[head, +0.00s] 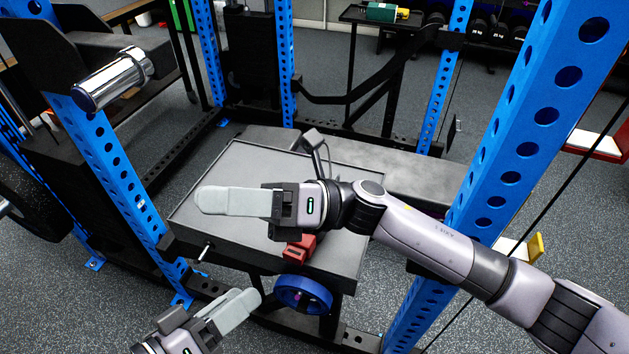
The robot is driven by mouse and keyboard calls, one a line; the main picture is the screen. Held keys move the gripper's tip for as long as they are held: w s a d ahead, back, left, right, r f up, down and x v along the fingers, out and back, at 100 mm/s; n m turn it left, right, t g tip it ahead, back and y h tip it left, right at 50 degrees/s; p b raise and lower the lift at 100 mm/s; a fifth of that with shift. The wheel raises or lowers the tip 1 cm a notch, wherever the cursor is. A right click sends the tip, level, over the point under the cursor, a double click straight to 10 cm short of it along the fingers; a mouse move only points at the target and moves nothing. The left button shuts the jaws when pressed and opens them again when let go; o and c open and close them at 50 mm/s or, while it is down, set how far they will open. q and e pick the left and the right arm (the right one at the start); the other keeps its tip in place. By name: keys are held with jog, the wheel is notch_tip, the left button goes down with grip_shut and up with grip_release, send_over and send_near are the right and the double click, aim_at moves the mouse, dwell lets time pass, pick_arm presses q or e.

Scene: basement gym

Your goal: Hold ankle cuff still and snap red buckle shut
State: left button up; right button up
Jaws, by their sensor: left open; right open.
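A red buckle (299,248) sits near the front right of the dark tray-like table (215,244), partly hidden by my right arm; whether it is open or shut cannot be told. A blue ring with a dark inside (304,308) shows just below it at the table's front edge; I cannot tell whether it is the ankle cuff. My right gripper (200,200) reaches in from the right above the table, open and apart from the buckle. My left gripper (255,296) is open at the lower left, short of the blue ring and touching nothing visible.
Blue perforated rack posts (515,135) stand on the right and left around the table. A chrome bar end (112,80) juts out at upper left. A grey bench (410,170) lies behind the table. The table's left part is clear.

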jog(key=s+a+f+n+g+h, duration=0.2)
jog(key=s+f+n+g+h, duration=0.15)
jog(key=n+h, duration=0.5)
jog(key=n+t+h, duration=0.9)
jog(key=n+h, duration=0.2)
jog(key=h, duration=0.2)
send_near(309, 242)
jog(key=w, duration=0.2)
jog(key=w+f, duration=0.1)
jog(key=w+d+f, duration=0.1)
jog(key=w, duration=0.1)
jog(key=shift+w+f, duration=0.25)
jog(key=shift+w, duration=0.05)
jog(key=shift+w+d+f, duration=0.1)
jog(key=shift+f, duration=3.35)
jog(key=c, duration=1.1)
